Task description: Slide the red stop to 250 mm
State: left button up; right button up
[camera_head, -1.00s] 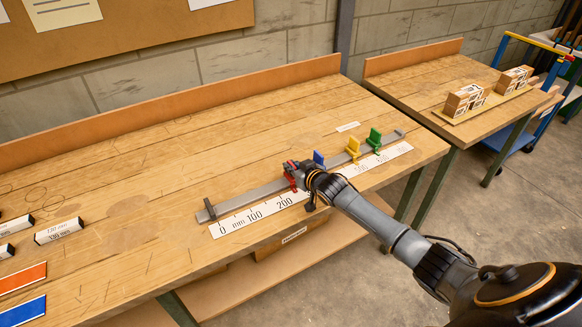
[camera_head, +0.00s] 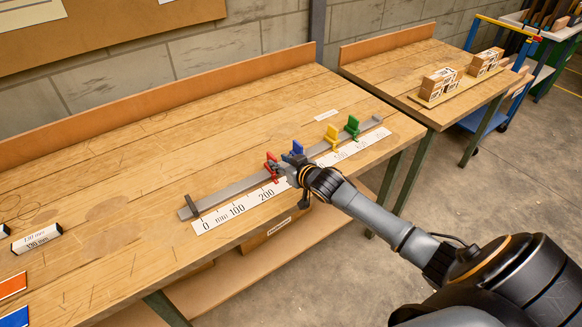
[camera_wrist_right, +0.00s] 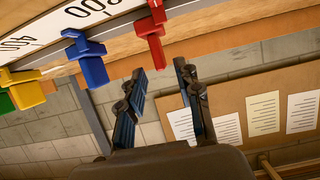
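The red stop (camera_head: 271,167) sits on the grey rail (camera_head: 235,191), a little past the 200 mark of the white scale (camera_head: 237,210). The gripper hides the scale just beyond 200, so I cannot read its exact position. My right gripper (camera_head: 283,168) is close beside the red stop on the scale side. In the right wrist view its fingers (camera_wrist_right: 160,75) are apart, with the red stop (camera_wrist_right: 153,35) at or just beyond the gap between the tips. I see no clear contact. My left gripper is not in view.
The blue stop (camera_head: 297,149) is close to the red one, partly behind my right gripper. The yellow stop (camera_head: 331,137) and green stop (camera_head: 352,127) sit farther right along the rail. The end stop (camera_head: 192,206) marks the rail's left end.

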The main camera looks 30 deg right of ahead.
jog(key=v, duration=0.6)
jog(key=shift+s+r, duration=0.1)
jog(key=shift+r, duration=0.05)
